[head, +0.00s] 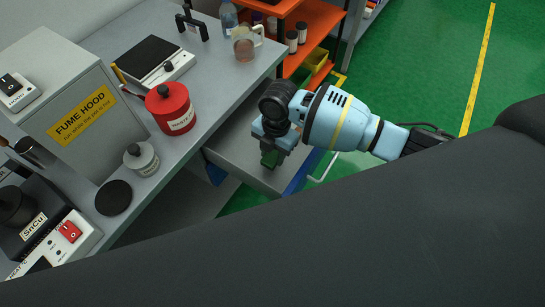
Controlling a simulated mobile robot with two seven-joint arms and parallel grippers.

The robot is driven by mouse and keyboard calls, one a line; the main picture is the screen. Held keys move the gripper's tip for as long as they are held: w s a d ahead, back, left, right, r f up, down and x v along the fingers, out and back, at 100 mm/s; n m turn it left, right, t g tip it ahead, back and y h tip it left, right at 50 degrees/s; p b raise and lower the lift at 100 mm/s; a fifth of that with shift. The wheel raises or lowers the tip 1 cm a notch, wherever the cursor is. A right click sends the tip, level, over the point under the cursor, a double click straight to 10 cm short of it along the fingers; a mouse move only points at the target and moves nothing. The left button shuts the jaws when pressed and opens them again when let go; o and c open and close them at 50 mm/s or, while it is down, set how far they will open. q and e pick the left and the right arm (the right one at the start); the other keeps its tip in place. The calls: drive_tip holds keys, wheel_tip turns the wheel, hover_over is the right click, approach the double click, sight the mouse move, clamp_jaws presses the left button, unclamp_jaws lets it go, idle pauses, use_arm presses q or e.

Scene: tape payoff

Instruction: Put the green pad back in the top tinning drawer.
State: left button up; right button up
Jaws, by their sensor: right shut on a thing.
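The top tinning drawer (232,153) is pulled out from under the grey bench, and its open grey inside shows. My right gripper (272,149) points down over the drawer and is shut on the small dark green pad (271,159). The pad shows just below the fingers, over the right part of the drawer. I cannot tell whether it touches the drawer floor. My arm hides the drawer's far right part. My left gripper is not in view.
The bench (205,95) carries a red can (170,108), a grey pot (141,158), a hot plate (152,58), a glass mug (244,46) and the fume hood box (70,95). An orange shelf (318,20) stands behind the drawer. Green floor lies to the right.

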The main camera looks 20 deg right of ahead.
sight(273, 155)
drive_tip(key=shift+f, duration=1.55)
drive_tip(key=shift+f, duration=0.15)
drive_tip(key=o, duration=1)
drive_tip(key=shift+o, duration=0.2)
drive_tip(key=shift+r, duration=0.25)
drive_tip(key=r, duration=0.7)
drive_tip(key=d+r, duration=0.1)
drive_tip(key=r, duration=0.2)
drive_tip(key=shift+w+r+p, duration=0.4)
drive_tip(key=shift+r, duration=0.45)
